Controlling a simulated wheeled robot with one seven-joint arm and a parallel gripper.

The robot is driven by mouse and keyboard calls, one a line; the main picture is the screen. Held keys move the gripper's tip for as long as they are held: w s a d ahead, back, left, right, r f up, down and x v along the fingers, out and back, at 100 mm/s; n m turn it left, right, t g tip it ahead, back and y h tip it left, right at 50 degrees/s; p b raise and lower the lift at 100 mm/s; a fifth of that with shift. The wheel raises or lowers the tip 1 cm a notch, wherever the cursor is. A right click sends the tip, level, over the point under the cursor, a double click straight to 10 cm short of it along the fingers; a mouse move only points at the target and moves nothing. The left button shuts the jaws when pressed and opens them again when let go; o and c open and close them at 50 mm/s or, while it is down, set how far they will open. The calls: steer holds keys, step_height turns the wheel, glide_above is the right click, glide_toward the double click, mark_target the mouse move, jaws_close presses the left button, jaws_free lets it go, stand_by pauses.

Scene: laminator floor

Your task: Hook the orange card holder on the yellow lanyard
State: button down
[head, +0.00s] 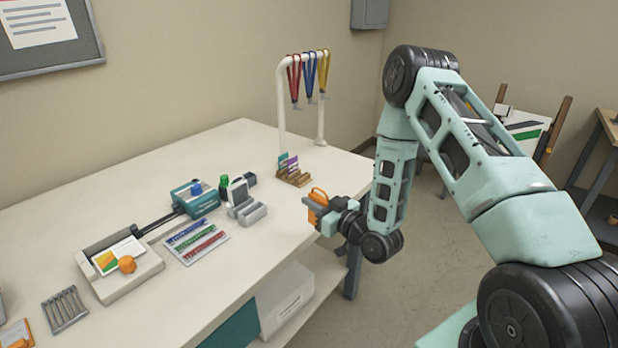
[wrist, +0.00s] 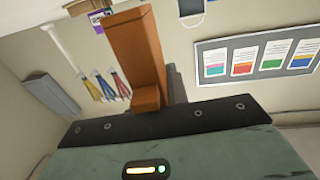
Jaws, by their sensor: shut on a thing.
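The yellow lanyard (head: 324,70) hangs from the white rail of a stand at the back right of the table, right of a blue (head: 309,75) and a red lanyard (head: 294,78). A small metal clip shows at its lower end. In the wrist view the yellow lanyard (wrist: 91,89) hangs with the others, seen upside down. My gripper (head: 312,207) is shut on the orange card holder (head: 318,196), over the table's right edge, in front of and below the lanyards. The holder and lanyard are apart.
A wooden rack (head: 294,178) with purple and green cards stands below the lanyards. The white stand (head: 281,115) has two posts. A grey device (head: 243,203), a teal device (head: 195,197) and a laminator (head: 118,262) stand further left. Table space is clear near the front right edge.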

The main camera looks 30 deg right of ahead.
steer(key=s+a+f+m+h, duration=0.1)
steer(key=s+f+m+h, duration=0.2)
steer(key=s+f, duration=0.8)
steer(key=shift+s+a+h, duration=0.25)
steer(key=shift+s+h, duration=0.55)
steer(key=shift+h, duration=0.3)
